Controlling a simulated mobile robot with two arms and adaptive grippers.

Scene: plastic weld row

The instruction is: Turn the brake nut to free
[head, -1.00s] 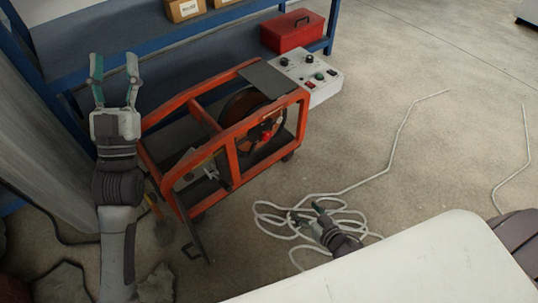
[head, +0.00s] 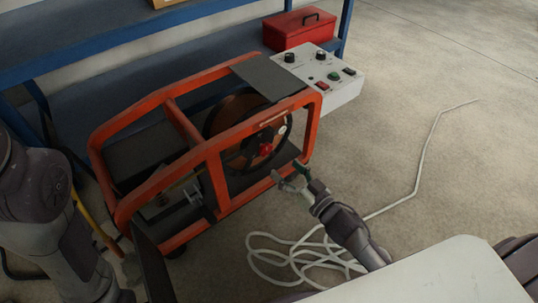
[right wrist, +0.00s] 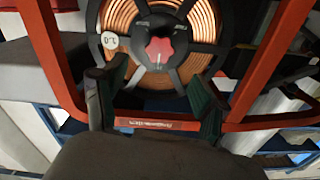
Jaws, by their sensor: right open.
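The brake nut (head: 265,150) is a small red knob at the hub of the copper-coloured wire spool (head: 226,128), inside the orange frame of a wheeled machine (head: 212,150). In the right wrist view the red brake nut (right wrist: 159,50) shows as a lobed knob facing the camera. My right gripper (head: 289,172) is open and empty, outside the frame, to the lower right of the nut. In the right wrist view its two fingers (right wrist: 155,85) stand apart below the nut, not touching it. My left gripper is out of view.
A grey control box (head: 340,85) with knobs and buttons sits on the machine's right end. A red toolbox (head: 298,30) is on the blue shelf (head: 120,30) behind. White cable (head: 290,258) lies coiled on the floor.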

